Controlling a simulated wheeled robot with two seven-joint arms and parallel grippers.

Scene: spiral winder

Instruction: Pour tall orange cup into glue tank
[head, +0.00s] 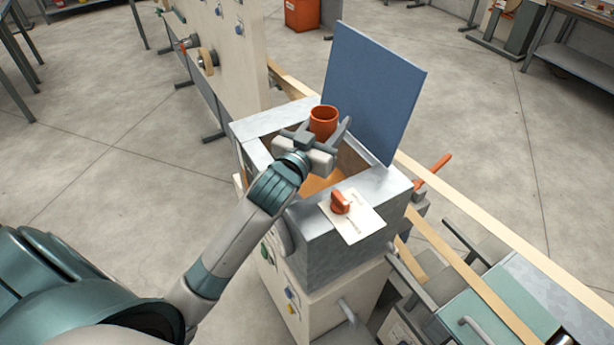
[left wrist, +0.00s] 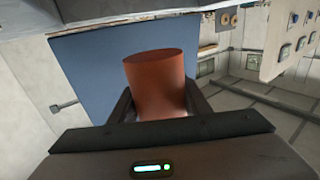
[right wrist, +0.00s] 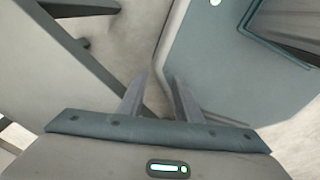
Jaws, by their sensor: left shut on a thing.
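The tall orange cup (head: 323,122) is held above the glue tank (head: 368,196) at its far side. My left gripper (head: 328,138) is shut on the cup, with one finger on each side of it. In the left wrist view the cup (left wrist: 158,85) stands between the fingers, its rim towards the top of the picture. The cup looks close to upright in the head view; its contents cannot be seen. The tank is open, with an orange-brown inside (head: 318,184) partly hidden by my left arm. My right gripper (right wrist: 160,100) has its fingers apart and nothing between them.
The blue lid (head: 372,90) stands raised at the tank's far right side, close to the cup. An orange knob (head: 341,202) sits on the tank's front top plate. A cream machine panel (head: 232,50) stands behind. The floor to the left is clear.

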